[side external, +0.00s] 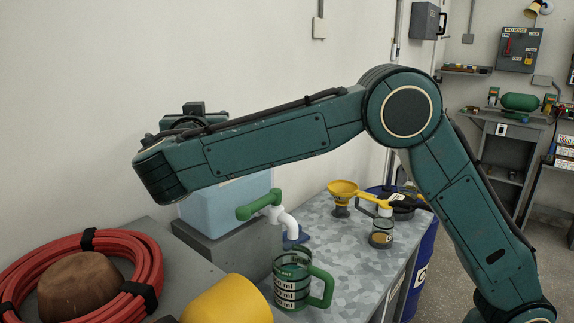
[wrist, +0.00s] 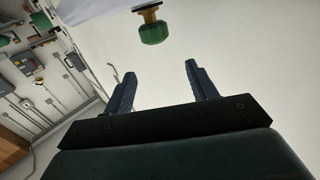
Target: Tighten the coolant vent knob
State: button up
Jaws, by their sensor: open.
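A green knob (wrist: 153,31) on a short brass-coloured stem shows at the top of the wrist view, against a pale surface; I take it to be the coolant vent knob. My gripper (wrist: 160,69) is open and empty, with its two dark fingers apart. The knob appears beyond the fingertips, roughly in line with the gap between them, and is not touched. In the side view, my arm stretches left above the bench; its fingers and this knob cannot be made out there.
A coiled red hose (side external: 148,262) lies at left. The bench (side external: 335,253) has some clear room.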

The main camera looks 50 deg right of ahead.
jog(key=shift+r, duration=1.7)
jog(key=shift+s, duration=0.1)
jog(key=shift+s+f+n+t+y, duration=0.4)
jog(key=shift+s+n+t+y, duration=0.1)
jog(key=shift+n+t+y, duration=0.15)
jog(key=s+f+n+t+y, duration=0.1)
jog(key=s+f+y, duration=0.1)
jog(key=s+f+n+t+y, duration=0.1)
jog(key=s+f, duration=0.1)
jog(key=s+f+n+t+y, duration=0.1)
jog(key=s+f+n+y, duration=0.1)
jog(key=s, duration=0.1)
jog(key=shift+d+f+y, duration=0.1)
jog(key=shift+d+y, duration=0.15)
jog(key=shift+y, duration=0.1)
jog(key=shift+w, duration=0.2)
jog(key=shift+x, duration=6.75)
jog(key=shift+f, duration=0.1)
jog(key=shift+c, duration=0.6)
